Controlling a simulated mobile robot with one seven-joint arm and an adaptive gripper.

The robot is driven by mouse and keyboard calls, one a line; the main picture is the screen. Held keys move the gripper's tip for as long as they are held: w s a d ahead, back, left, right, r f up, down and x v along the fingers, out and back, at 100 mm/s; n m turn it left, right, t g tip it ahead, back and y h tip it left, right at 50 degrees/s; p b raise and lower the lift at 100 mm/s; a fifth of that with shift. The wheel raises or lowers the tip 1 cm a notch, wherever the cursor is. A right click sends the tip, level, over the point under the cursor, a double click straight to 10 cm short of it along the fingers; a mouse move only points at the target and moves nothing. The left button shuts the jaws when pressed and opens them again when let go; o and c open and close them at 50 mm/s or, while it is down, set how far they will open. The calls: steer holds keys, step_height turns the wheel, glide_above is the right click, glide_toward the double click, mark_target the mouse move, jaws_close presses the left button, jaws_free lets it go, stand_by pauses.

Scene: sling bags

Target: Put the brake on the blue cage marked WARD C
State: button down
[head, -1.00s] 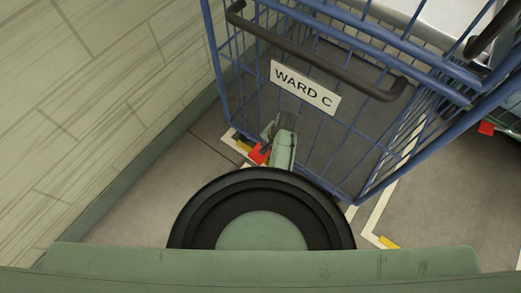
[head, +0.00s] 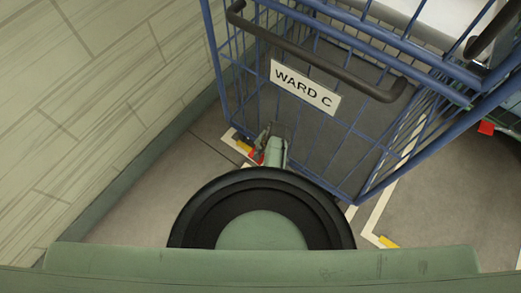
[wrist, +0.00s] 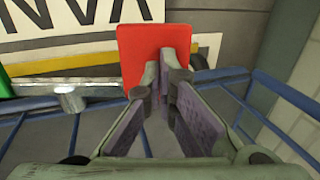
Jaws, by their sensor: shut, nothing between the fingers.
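The blue wire cage (head: 222,75) with the WARD C sign (head: 305,87) stands in front of me, its dark handle (head: 320,52) toward me. A red pedal (head: 256,158) shows low at its near left corner, partly hidden by my gripper (head: 268,134). In the wrist view the red pedal (wrist: 142,42) is a flat plate beside a metal bar (wrist: 72,100). My gripper (wrist: 164,78) is shut and empty, its fingertips overlapping the lower part of the pedal. I cannot tell whether they touch it.
A pale wall (head: 110,90) runs along the left, close to the cage. White floor lines with yellow corner marks (head: 388,241) frame the cage. Another red piece (head: 487,128) shows low at the right. A green part (wrist: 4,83) sits at the wrist view's left edge.

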steer(key=shift+a, duration=0.1)
steer(key=shift+w+a+f+g+h, duration=0.15)
steer(key=shift+f+g+h, duration=0.15)
steer(key=shift+h, duration=0.1)
steer(key=shift+f, duration=0.1)
steer(key=shift+w+a+f+g+h+b, duration=0.2)
steer(key=shift+a+f+g+h+b, duration=0.1)
steer(key=shift+f+h+b, duration=0.15)
steer(key=shift+w+a+f+g+h+b, duration=0.25)
steer(key=shift+f+g+h, duration=0.1)
steer(key=shift+f, duration=0.15)
steer(key=shift+w+a+f+g+h+b, duration=0.15)
steer(key=shift+f+g+h+b, duration=0.45)
steer(key=shift+f+b, duration=0.7)
steer(key=shift+w+a+f+g+h+b, duration=0.15)
steer(key=shift+f+g+h+b, duration=0.2)
steer(key=shift+f+h+b, duration=0.65)
steer(key=shift+s+f+b, duration=0.1)
steer(key=shift+f+b, duration=0.1)
steer(key=shift+b, duration=0.1)
